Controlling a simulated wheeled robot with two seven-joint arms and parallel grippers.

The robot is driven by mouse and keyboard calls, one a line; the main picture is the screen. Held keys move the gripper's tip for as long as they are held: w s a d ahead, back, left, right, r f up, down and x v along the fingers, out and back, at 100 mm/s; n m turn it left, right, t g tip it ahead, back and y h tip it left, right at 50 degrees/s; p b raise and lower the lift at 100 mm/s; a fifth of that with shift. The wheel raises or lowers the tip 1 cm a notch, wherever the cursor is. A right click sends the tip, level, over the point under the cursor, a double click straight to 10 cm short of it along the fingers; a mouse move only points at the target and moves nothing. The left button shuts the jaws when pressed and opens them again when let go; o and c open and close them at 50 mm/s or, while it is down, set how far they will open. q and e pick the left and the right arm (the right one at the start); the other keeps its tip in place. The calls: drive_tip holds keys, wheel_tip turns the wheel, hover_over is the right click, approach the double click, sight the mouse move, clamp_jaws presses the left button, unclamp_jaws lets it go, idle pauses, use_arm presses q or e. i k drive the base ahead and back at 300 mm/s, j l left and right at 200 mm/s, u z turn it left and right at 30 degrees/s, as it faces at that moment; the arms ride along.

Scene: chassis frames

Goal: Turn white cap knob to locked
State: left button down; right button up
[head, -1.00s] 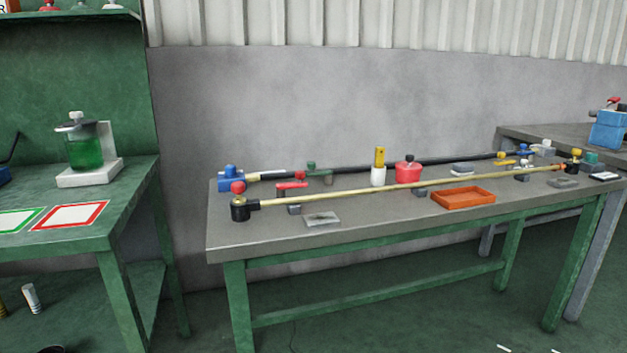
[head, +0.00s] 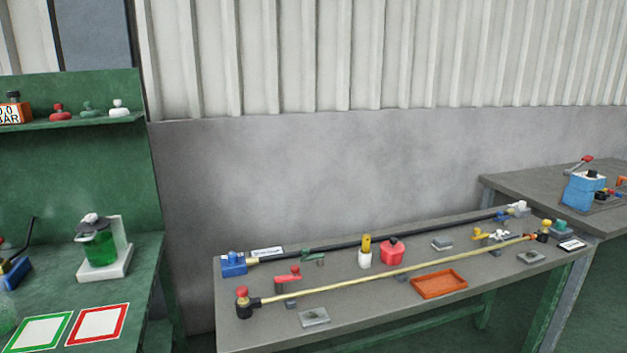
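Several white caps or knobs show, and I cannot tell which one the task means. One white knob (head: 119,104) stands on the green shelf at the upper left. A white cap (head: 90,218) tops the jar of green liquid (head: 98,250) on the left bench. A white fitting (head: 517,207) sits at the far right end of the black hose (head: 390,234) on the grey table. Any lock marks are too small to read. Neither of my grippers is in view.
The grey table (head: 235,338) also bears a yellow rod (head: 385,269), a red canister (head: 391,251), an orange tray (head: 439,296) and a blue block (head: 233,263). Green-framed (head: 39,332) and red-framed (head: 97,326) mats lie on the left bench. Another table (head: 530,185) stands at right.

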sight(91, 217)
drive_tip(key=u, duration=1.3)
